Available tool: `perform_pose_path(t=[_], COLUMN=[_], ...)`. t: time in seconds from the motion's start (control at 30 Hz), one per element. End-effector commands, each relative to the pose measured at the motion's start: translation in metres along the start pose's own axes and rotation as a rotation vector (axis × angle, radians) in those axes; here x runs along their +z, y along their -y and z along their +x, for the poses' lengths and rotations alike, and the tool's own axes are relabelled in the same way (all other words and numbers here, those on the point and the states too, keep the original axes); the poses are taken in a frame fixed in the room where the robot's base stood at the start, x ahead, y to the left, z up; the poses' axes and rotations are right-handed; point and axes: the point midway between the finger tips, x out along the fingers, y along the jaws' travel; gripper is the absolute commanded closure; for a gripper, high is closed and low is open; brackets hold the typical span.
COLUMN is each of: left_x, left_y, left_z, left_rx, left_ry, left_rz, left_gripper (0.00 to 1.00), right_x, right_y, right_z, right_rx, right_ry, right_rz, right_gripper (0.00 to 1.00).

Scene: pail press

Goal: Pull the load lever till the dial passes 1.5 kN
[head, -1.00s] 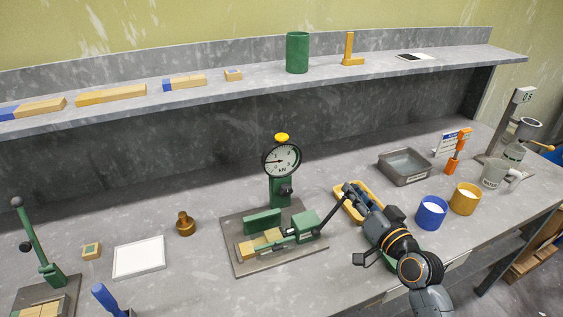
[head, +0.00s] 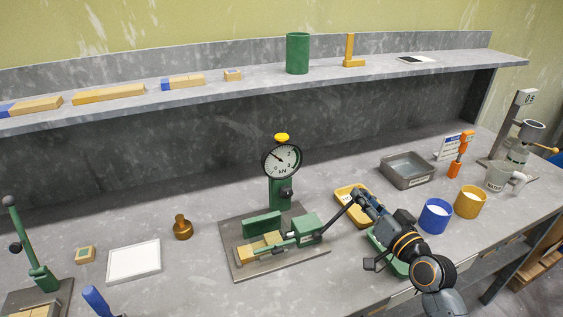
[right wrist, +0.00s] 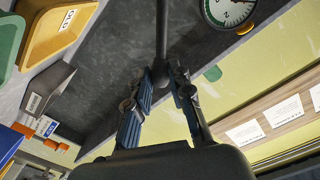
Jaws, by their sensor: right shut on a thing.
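The green press (head: 268,237) stands on a grey base plate in the middle of the bench. Its round white dial (head: 282,161) is marked kN, and the needle points up and to the left; the exact value is too small to read. The dial is partly visible in the right wrist view (right wrist: 230,8). The black load lever (head: 335,221) slopes up to the right from the press. My right gripper (head: 358,198) is shut on the lever's end. In the right wrist view, the dark knob (right wrist: 161,73) sits between the fingertips. My left gripper is out of view.
A yellow tray (head: 342,193) and a green tray (head: 377,248) lie close to my right gripper. Blue (head: 435,215) and yellow (head: 470,201) cups stand to the right. A brass weight (head: 182,228) and white tray (head: 134,261) are left of the press.

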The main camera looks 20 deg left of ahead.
Motion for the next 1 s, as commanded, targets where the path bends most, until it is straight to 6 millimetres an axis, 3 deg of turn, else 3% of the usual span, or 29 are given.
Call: perform_pose_path(t=[1.0], left_x=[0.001], left_y=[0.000], left_z=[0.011], left_rx=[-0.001], left_ry=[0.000], left_rz=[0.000], left_gripper=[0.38], right_x=[0.003], right_y=[-0.009], right_z=[0.000], right_rx=[0.001], right_ry=[-0.001], right_rz=[-0.001], right_gripper=[0.97])
